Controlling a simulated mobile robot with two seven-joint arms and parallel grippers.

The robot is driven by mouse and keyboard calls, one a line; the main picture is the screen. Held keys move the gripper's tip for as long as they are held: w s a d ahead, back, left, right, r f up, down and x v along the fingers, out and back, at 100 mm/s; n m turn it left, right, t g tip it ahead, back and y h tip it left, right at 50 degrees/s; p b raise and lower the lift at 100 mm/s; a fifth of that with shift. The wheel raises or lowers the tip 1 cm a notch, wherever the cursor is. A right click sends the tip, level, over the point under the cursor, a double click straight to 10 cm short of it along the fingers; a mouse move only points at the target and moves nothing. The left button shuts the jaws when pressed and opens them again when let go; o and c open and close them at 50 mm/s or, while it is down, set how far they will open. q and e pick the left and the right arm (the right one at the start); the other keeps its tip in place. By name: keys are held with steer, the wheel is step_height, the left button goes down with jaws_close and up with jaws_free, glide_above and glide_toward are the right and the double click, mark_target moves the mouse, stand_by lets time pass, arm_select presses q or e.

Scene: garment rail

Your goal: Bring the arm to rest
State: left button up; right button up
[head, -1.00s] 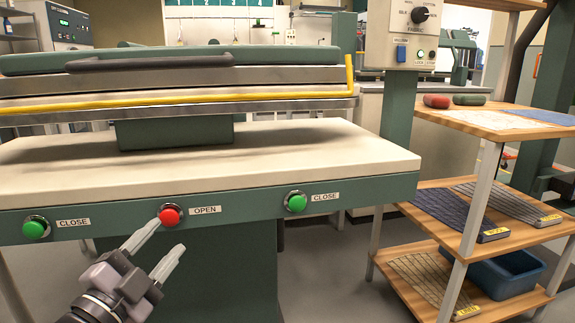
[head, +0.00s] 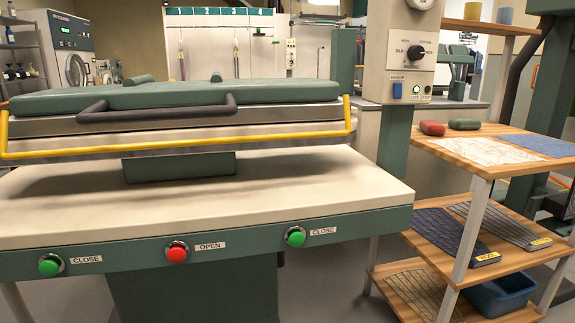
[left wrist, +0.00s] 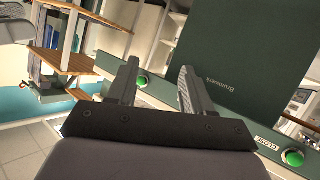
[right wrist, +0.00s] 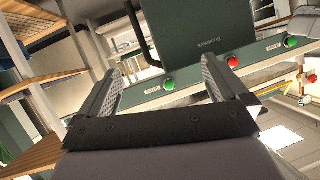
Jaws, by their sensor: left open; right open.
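My left gripper (left wrist: 160,88) is open and empty in the left wrist view, with the press front and a green button (left wrist: 293,158) beyond its fingers. My right gripper (right wrist: 166,82) is open and empty in the right wrist view, facing the press's green and red buttons from a distance. Neither gripper shows in the head view. The garment press (head: 200,207) stands in front of me there, its padded upper part raised above the pale lower board. Its front has a red OPEN button (head: 177,251) between two green CLOSE buttons, the left one (head: 50,264) and the right one (head: 295,237).
A wooden shelf rack (head: 470,150) stands to the right, holding folded cloths, a red and a green roll, and a blue bin (head: 497,296). A post with a control box (head: 409,62) stands between press and rack. Grey floor shows between them.

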arm_select(q)
steer(key=s+a+r+g+y+p, duration=0.1)
steer(key=s+a+r+p, duration=0.1)
steer(key=r+p, duration=0.4)
steer(key=s+a+r+y+p, duration=0.2)
steer(key=a+r+p, duration=0.3)
steer(key=p, duration=1.1)
steer(key=shift+s+a+r+g+p, duration=0.15)
steer(key=shift+s+r+g+p, duration=0.15)
steer(key=shift+r+g+p, duration=0.1)
arm_select(e)
steer(key=s+d+r+g+h, duration=0.1)
steer(key=s+d+r, duration=0.1)
steer(key=r, duration=0.3)
steer(key=s+d+r+h, duration=0.2)
steer(key=d+r, duration=0.3)
steer(key=r, duration=0.1)
steer(key=shift+s+d+r+g, duration=0.15)
steer(key=shift+s+r+g, duration=0.15)
steer(key=shift+g, duration=0.1)
